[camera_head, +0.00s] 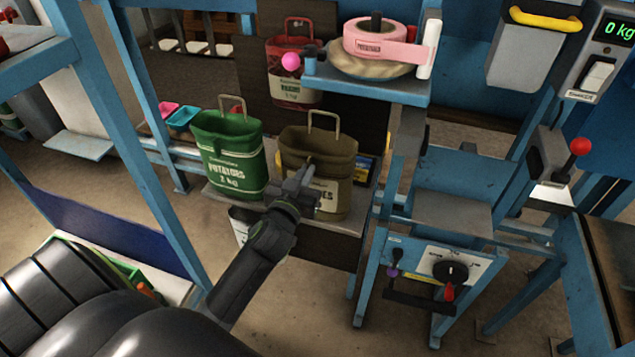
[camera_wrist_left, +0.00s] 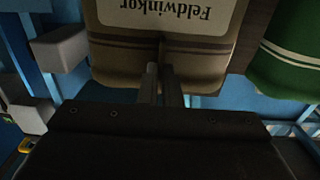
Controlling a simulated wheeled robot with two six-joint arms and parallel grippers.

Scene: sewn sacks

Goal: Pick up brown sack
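The brown sack (camera_head: 318,150) stands upright on a shelf at the centre of the head view, its wire handle raised and its pale label partly hidden by my left gripper. My left gripper (camera_head: 308,172) is at the front of the sack, near its upper edge. In the left wrist view the brown sack (camera_wrist_left: 165,62) shows upside down. There the fingers of the left gripper (camera_wrist_left: 162,78) are close together at its edge, with a crease in the cloth between them. They look shut on the cloth. My right gripper is not in view.
A green potato sack (camera_head: 228,155) stands close on the left, and a red sack (camera_head: 293,70) hangs behind. A blue shelf (camera_head: 367,82) with a pink tape roll (camera_head: 375,42) juts out above right. A blue stand with a knob panel (camera_head: 440,268) is at right.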

